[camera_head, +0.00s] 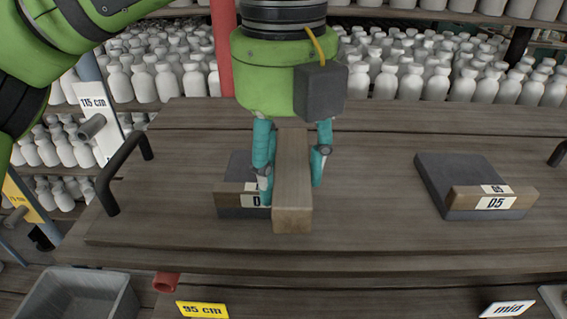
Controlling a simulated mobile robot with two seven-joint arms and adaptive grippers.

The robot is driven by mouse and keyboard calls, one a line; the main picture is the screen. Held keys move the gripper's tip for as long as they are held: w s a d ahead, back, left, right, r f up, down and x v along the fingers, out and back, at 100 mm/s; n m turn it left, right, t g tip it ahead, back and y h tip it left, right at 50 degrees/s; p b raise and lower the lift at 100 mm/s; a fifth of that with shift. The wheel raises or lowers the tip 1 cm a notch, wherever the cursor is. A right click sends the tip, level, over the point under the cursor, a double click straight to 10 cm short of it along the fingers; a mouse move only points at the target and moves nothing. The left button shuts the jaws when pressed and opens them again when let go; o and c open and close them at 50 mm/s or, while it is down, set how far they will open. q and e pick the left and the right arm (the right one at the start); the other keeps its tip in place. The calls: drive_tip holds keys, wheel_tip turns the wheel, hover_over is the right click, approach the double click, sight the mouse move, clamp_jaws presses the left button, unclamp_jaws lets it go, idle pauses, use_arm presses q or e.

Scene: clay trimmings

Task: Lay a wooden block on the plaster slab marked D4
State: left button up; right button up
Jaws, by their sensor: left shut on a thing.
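My left gripper (292,175) points down and is shut on a long wooden block (292,190), with a teal finger on each side. The block's end faces me. It overlaps the right part of a dark grey slab (235,172) with a wooden front strip. That slab's label (252,200) shows only a "D"; the block and a finger hide the rest. I cannot tell whether the block touches the slab or hangs above it. My right gripper is not in view.
A second grey slab (455,170), labelled D5, lies to the right on the wooden board (375,225), with bare board between. A black handle (120,172) stands at the board's left edge. White bottles (430,85) fill shelves behind. A grey bin (75,295) is at lower left.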

sight(285, 142)
use_arm(q)
drive_tip(key=shift+w+p, duration=0.95)
drive_tip(key=shift+w, duration=0.8)
drive_tip(key=shift+w+f+p, duration=0.15)
drive_tip(key=shift+w+p, duration=2)
drive_tip(key=shift+w, duration=0.85)
drive_tip(key=shift+w+f+b, duration=0.25)
drive_tip(key=shift+f+b, duration=0.45)
drive_tip(key=shift+f, duration=0.2)
drive_tip(key=shift+f+b, duration=1.2)
drive_tip(key=shift+f, duration=0.1)
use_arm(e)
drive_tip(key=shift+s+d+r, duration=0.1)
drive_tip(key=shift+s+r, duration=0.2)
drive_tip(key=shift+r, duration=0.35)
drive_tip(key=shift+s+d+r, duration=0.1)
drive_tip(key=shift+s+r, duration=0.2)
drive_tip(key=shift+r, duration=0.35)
use_arm(q)
drive_tip(key=shift+f, duration=0.2)
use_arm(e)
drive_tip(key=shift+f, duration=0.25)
use_arm(q)
drive_tip(key=o, duration=1.3)
drive_tip(key=shift+c, duration=0.2)
